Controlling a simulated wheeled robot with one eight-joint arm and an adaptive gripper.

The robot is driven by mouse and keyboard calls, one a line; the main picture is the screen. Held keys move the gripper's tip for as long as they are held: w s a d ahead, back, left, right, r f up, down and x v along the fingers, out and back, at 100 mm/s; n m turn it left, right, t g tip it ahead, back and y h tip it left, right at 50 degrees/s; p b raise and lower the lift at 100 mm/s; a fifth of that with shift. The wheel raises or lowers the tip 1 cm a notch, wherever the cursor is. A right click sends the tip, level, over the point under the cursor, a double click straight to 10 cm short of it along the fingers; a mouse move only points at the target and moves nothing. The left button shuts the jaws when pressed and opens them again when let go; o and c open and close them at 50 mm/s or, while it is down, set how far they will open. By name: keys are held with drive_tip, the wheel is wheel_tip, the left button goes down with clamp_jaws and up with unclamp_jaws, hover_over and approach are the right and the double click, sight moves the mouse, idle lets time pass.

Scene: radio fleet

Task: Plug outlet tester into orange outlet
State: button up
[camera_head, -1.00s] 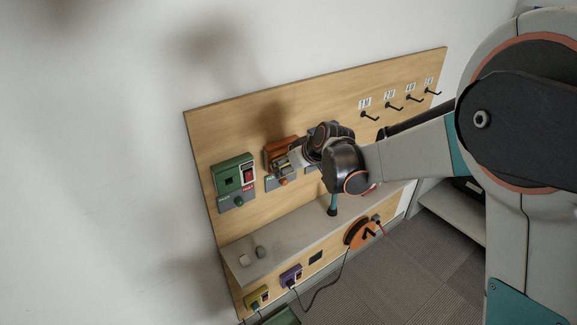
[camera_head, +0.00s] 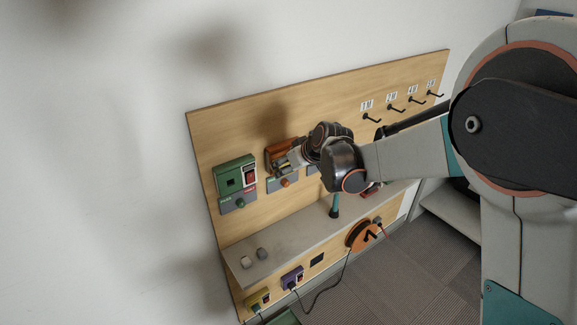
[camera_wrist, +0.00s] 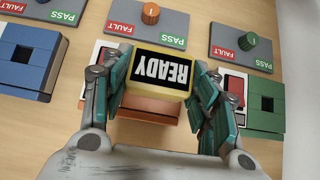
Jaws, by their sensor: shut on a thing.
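The outlet tester (camera_wrist: 150,72) is a yellow box with a dark screen reading "READY", upside down in the wrist view. My gripper (camera_wrist: 152,85) is shut on it, with a teal finger on each side. The orange outlet (camera_wrist: 150,135) lies right behind the tester, which hides most of its face. In the head view the orange outlet (camera_head: 279,152) is on the board, with my gripper (camera_head: 289,162) right in front of it. I cannot tell whether the tester's prongs are in the outlet.
A green outlet (camera_head: 236,175) is beside the orange one, and a blue outlet (camera_wrist: 27,57) is on the other side. Panels with FAULT and PASS labels and an orange knob (camera_wrist: 150,13) sit close by. A grey shelf (camera_head: 295,240) runs below; hooks (camera_head: 393,107) are at right.

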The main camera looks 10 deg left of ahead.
drive_tip(key=shift+w, duration=0.1)
idle(0.6)
drive_tip(key=o, duration=1.1)
drive_tip(key=shift+a, duration=0.1)
drive_tip(key=v, duration=1.2)
